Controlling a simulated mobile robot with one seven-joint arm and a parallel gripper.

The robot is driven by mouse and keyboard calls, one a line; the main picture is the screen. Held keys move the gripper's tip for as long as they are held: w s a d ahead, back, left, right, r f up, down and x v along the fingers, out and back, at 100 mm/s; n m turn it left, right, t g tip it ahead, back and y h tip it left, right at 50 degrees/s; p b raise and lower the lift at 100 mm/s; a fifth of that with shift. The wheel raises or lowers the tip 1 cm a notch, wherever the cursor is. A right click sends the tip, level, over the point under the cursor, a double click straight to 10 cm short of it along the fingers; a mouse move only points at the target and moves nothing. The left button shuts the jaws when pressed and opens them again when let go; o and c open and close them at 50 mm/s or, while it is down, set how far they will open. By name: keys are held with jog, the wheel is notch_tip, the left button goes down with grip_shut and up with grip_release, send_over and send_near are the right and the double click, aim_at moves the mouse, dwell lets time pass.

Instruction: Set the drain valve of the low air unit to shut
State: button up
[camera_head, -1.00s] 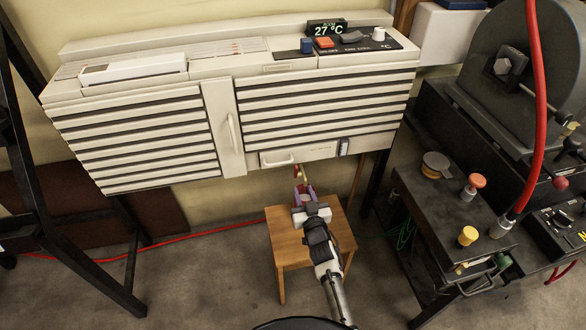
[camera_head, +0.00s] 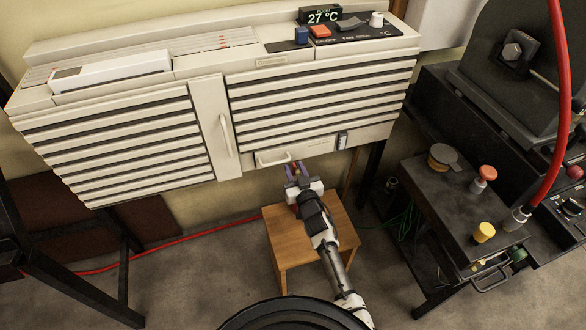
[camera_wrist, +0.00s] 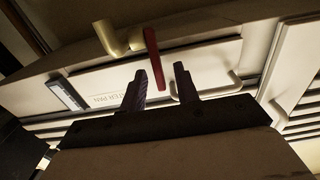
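The low air unit (camera_head: 207,172) is a wide cream cabinet with dark slats. Its drain valve hangs under its lower edge. In the wrist view the valve shows as a red lever (camera_wrist: 155,65) beside a bent brass pipe (camera_wrist: 112,40). My gripper (camera_wrist: 162,80) is open, its two dark fingers apart. The red lever's lower end appears in line with the gap between the fingers, nearer the left one; I cannot tell whether it touches. In the head view my gripper (camera_head: 297,174) is just below the unit and mostly hides the valve.
A drawer with a white handle (camera_head: 272,160) is just above the gripper; the wrist view shows its "PAN" label. A wooden stool (camera_head: 333,236) stands below my arm. A dark bench (camera_head: 455,205) with knobs and a red hose (camera_head: 556,110) is at right. A black frame (camera_head: 80,275) is at left.

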grip_shut()
jog(key=shift+r, duration=0.15)
jog(key=p, duration=0.1)
jog(key=g+p, duration=0.1)
jog(key=shift+w+a+r+p, duration=0.1)
jog(key=shift+w+r+p, duration=0.05)
jog(key=shift+r+p, duration=0.25)
jog(key=shift+w+g+h+p, duration=0.3)
jog(key=shift+g+h+p, duration=0.1)
jog(key=shift+g+p, duration=0.4)
jog(key=shift+w+a+f, duration=0.1)
jog(key=shift+f, duration=0.1)
